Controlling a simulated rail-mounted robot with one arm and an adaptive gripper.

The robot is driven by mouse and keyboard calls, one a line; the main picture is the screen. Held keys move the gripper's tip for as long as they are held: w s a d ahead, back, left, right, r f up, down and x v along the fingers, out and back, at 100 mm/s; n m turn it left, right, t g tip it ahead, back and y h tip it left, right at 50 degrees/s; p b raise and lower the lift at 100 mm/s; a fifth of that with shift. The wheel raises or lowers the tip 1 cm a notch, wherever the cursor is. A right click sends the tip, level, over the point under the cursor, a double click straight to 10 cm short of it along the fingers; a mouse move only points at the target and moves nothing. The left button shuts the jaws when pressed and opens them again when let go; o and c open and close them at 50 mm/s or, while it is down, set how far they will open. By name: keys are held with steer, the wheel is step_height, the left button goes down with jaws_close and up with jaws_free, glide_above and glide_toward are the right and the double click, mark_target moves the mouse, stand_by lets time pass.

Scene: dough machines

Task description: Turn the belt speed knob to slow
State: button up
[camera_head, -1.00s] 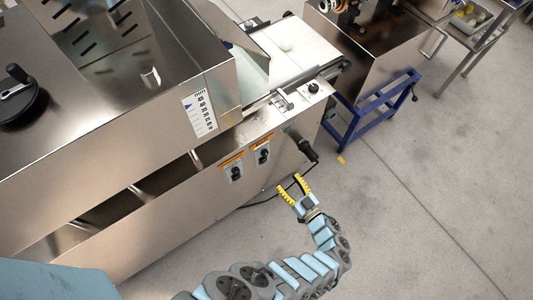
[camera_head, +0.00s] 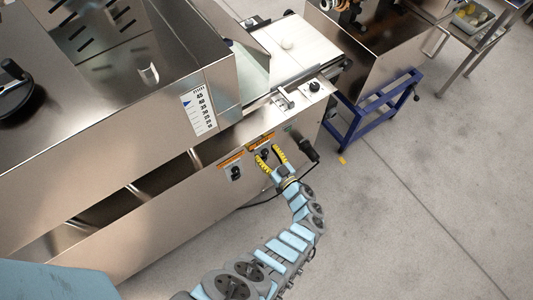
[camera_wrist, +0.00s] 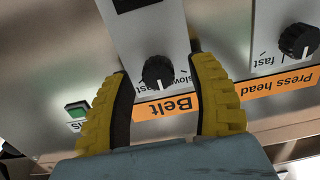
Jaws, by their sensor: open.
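The belt speed knob (camera_wrist: 157,72) is a black round knob on a grey plate above an orange "Belt" label (camera_wrist: 168,106), which appears upside down in the wrist view. Small slow and fast lettering beside the knob is partly hidden. A pale mark shows on the knob's lower side; its exact setting is hard to read. My gripper (camera_wrist: 162,66), with yellow ribbed fingers, is open, one finger on each side of the knob. Gaps show between the fingers and the knob in this view. In the head view my gripper (camera_head: 267,150) is at the machine's front panel.
The press head knob (camera_wrist: 298,40) is right of the belt knob in the wrist view. A green button (camera_wrist: 77,109) is on the left. In the head view, a black handle (camera_head: 309,150) juts out right of my gripper. Open floor (camera_head: 400,220) lies in front.

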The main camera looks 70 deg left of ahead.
jaws_close()
steer(key=shift+n, duration=0.3)
stand_by(0.3)
steer(key=shift+s+d+f+n+b, duration=0.15)
steer(key=shift+n+b, duration=0.45)
steer(key=shift+n, duration=0.3)
steer(key=n+b, duration=0.2)
steer(key=n, duration=0.2)
steer(key=shift+f+b, duration=0.1)
steer(key=shift+b, duration=0.2)
steer(key=n+b, duration=0.3)
steer(key=n, duration=0.2)
steer(key=shift+n+b, duration=0.3)
steer(key=shift+b, duration=0.05)
